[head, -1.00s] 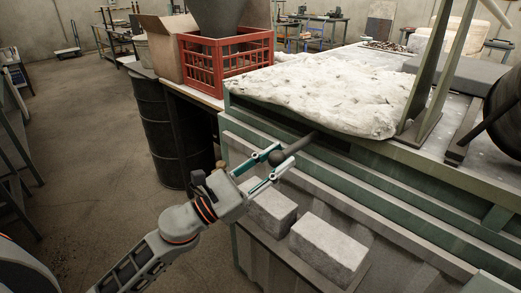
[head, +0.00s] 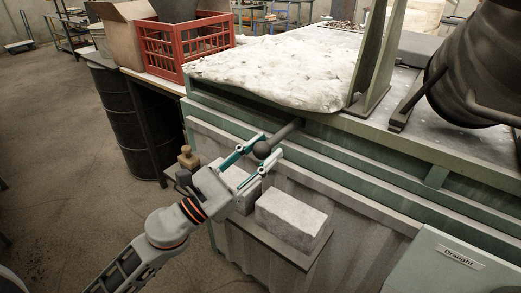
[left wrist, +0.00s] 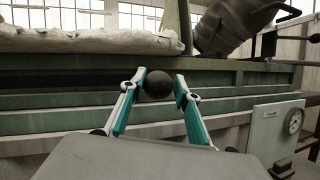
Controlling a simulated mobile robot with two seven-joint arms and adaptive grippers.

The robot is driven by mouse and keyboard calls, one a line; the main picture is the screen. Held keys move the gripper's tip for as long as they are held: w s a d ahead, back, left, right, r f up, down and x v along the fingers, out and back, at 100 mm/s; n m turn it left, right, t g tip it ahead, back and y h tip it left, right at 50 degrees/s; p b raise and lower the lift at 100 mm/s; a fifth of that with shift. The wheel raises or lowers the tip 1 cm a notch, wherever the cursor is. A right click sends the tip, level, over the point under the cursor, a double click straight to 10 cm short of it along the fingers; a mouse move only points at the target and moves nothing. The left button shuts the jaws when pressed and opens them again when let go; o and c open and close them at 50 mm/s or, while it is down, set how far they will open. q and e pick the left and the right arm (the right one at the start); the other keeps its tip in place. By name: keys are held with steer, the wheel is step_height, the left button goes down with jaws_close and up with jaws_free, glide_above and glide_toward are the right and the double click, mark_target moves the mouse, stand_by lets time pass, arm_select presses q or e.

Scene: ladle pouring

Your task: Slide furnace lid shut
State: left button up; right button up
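A dark rod handle (head: 288,131) with a black ball knob (head: 262,149) sticks out of the green furnace side, below a lumpy white blanket (head: 275,75). The lid itself cannot be made out apart from this handle. My left gripper (head: 257,155) has its teal-and-white fingers on either side of the knob. My right gripper is not in view.
Two pale bricks, the nearer one (head: 292,220) clearest, lie on a ledge below the handle. A grey "Draught" box (head: 460,262) is at lower right. A green upright (head: 378,60) and dark tilted vessel (head: 475,70) stand on top. A red crate (head: 185,45) is behind left.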

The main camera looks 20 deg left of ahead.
arm_select(q)
steer(key=shift+o, duration=1)
steer(key=shift+s+d, duration=0.1)
steer(key=shift+d, duration=0.15)
steer(key=shift+a, duration=0.2)
steer(key=v, duration=1.2)
steer(key=shift+d, duration=0.1)
steer(key=a+f+n+y, duration=0.2)
steer(key=f+n+y, duration=0.3)
steer(key=f+n, duration=0.6)
steer(key=a+f+n+y, duration=0.3)
steer(key=f+n+y, duration=0.35)
steer(key=n, duration=0.85)
steer(key=s+d+f+n+g, duration=0.2)
steer(key=s+f+n, duration=0.3)
steer(key=f+n, duration=0.3)
steer(key=s+d+f+n+g, duration=0.2)
steer(key=s+f+n+g, duration=0.3)
steer(key=f, duration=0.7)
steer(key=n, duration=0.2)
steer(key=shift+d+f+n+p, duration=0.25)
steer(key=shift+f+n+p, duration=0.1)
steer(key=shift+n, duration=0.05)
